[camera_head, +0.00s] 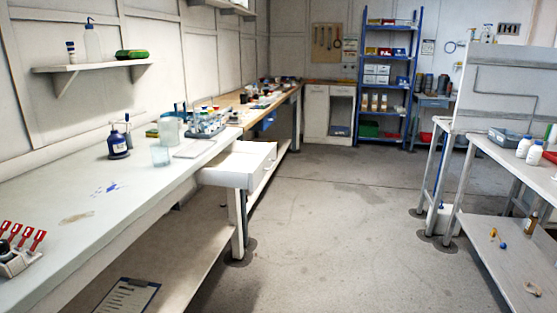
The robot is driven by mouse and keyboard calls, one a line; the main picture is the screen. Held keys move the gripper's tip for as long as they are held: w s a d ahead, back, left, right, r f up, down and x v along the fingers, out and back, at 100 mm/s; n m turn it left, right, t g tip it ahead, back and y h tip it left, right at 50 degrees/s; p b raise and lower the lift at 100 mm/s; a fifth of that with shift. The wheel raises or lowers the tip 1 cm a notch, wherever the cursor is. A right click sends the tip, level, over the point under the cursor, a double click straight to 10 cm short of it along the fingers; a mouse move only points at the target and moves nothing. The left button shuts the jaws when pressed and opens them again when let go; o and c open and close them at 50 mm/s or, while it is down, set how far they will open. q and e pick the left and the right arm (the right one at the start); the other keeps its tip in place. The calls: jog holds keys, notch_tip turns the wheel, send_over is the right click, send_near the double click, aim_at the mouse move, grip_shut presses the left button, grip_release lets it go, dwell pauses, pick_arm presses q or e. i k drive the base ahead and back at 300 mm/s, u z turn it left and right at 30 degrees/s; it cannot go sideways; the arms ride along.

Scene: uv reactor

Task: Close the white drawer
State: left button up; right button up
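The white drawer (239,167) is pulled out from under the far end of the long white workbench (75,215) on the left. It sticks out to the right over the floor, and its open top and inner walls show. I cannot see whether anything lies inside it. Neither of my grippers is in the head view.
The bench top bears a blue bottle (118,145), a glass beaker (160,156) and a rack of bottles (206,122). A clipboard (128,297) lies on the lower shelf. The concrete floor (330,225) between the benches is clear. A metal table (510,160) stands on the right.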

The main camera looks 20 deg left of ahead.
aim_at(241, 165)
jog(key=u, duration=0.6)
jog(key=i, duration=2.05)
jog(key=u, duration=0.1)
